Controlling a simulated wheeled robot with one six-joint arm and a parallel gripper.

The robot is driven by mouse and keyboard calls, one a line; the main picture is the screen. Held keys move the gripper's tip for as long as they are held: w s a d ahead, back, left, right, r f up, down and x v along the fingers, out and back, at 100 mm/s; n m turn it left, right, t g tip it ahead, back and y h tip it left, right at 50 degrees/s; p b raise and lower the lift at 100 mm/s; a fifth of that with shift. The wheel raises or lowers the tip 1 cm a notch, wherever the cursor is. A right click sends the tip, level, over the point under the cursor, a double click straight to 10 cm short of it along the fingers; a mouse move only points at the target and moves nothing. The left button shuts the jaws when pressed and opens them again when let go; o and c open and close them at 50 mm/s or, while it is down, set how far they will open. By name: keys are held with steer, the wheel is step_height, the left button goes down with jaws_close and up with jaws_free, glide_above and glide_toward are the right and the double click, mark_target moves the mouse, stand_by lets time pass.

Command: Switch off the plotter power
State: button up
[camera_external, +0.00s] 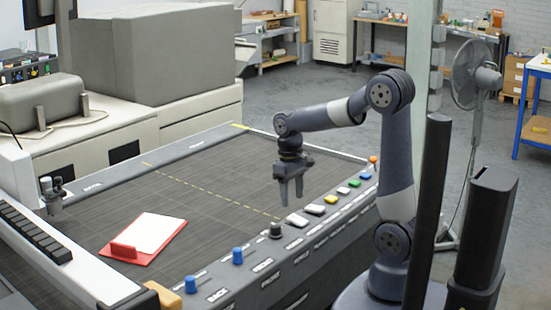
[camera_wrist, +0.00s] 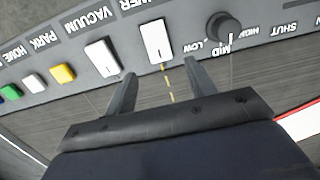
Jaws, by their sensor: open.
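The plotter (camera_external: 230,160) is a wide dark flatbed with a row of controls along its near edge. The power switch (camera_wrist: 155,41) is a white rectangular rocker under a partly cut-off label ending in "WER"; it also shows in the external view (camera_external: 297,219), beside the black knob. I cannot tell which way it is pressed. My gripper (camera_external: 291,199) is open and empty, pointing down above the bed near this switch. In the wrist view its fingertips (camera_wrist: 160,70) lie apart, just short of the switch, and do not visibly touch it.
A white vacuum switch (camera_wrist: 102,58) and a yellow button (camera_wrist: 62,73) sit on one side, a dark LOW-MID-HIGH knob (camera_wrist: 222,27) on the other. Blue knobs (camera_external: 238,256) stand farther along the panel. A red clipboard (camera_external: 122,250) with paper lies on the bed.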

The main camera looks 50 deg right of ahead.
mark_target(293, 216)
step_height(293, 216, up, 6)
steer(key=shift+w+f, duration=0.15)
steer(key=shift+f, duration=0.05)
steer(key=f, duration=1)
steer(key=shift+s+f, duration=0.4)
steer(key=shift+w+g+p, duration=0.2)
steer(key=shift+g+p, duration=0.1)
steer(key=shift+p, duration=0.2)
steer(key=shift+g, duration=0.3)
steer(key=shift+f, duration=0.15)
